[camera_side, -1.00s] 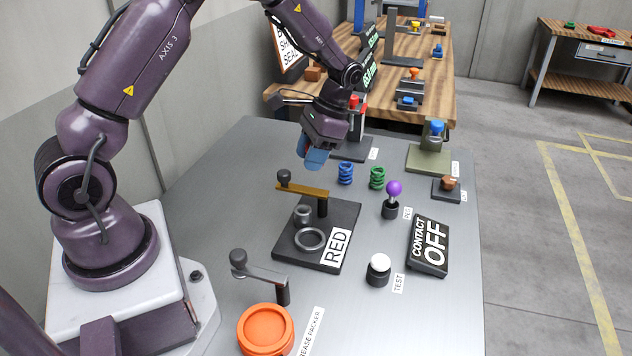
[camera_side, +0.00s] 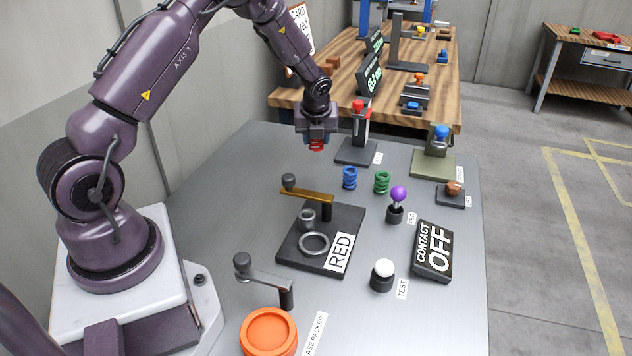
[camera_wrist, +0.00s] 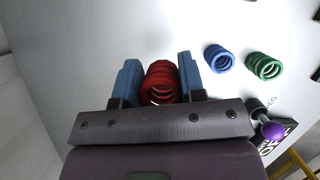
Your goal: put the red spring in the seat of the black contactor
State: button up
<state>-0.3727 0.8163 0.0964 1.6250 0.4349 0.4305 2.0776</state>
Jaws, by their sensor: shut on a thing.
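The red spring (camera_wrist: 160,84) is between the two blue fingers of my gripper (camera_wrist: 161,80) in the wrist view. In the side view my gripper (camera_side: 316,142) is shut on it, and the spring (camera_side: 316,146) hangs below the fingers, above the back of the grey table. The black contactor (camera_side: 322,262), marked RED, lies nearer the camera. It carries a grey ring (camera_side: 314,243), a small grey cup (camera_side: 307,218) and a brass lever arm (camera_side: 306,194) with a dark knob. I cannot tell which of the ring or cup is the seat.
A blue spring (camera_side: 350,178) and a green spring (camera_side: 381,182) stand right of my gripper. A purple-knobbed peg (camera_side: 398,194), a CONTACT OFF sign (camera_side: 432,250) and a white button (camera_side: 383,272) are right of the contactor. A red-topped stand (camera_side: 357,138) is close behind. An orange pot (camera_side: 269,330) stands in front.

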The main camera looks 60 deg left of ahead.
aim_at(316, 177)
jog(key=shift+f, duration=4.8)
jog(key=shift+f, duration=0.15)
jog(key=o, duration=1)
